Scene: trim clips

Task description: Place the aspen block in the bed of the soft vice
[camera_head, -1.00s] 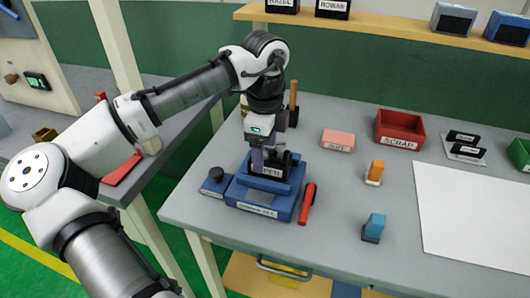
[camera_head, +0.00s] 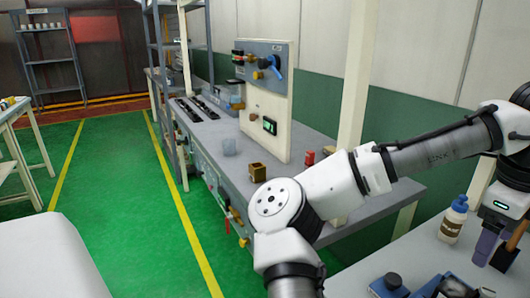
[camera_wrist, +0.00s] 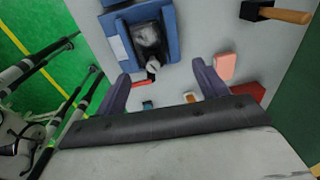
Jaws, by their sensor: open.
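The blue soft vice (camera_wrist: 172,38) is at the top of the wrist view. A dark block with a greyish top (camera_wrist: 147,36) sits in its bed; its label is not readable there. In the head view, only part of the vice (camera_head: 428,287) shows at the bottom right edge. My gripper (camera_wrist: 160,72) is open, its two purple fingers apart with nothing held between them. It is above the bench, clear of the block. In the head view my gripper (camera_head: 487,246) is near the right edge.
In the wrist view a mallet (camera_wrist: 285,15) lies at top right, with a pink block (camera_wrist: 225,66) and a red bin (camera_wrist: 248,91) below it. The head view shows a bottle (camera_head: 452,220) on the bench, a side bench (camera_head: 215,132) with a panel, and open green floor.

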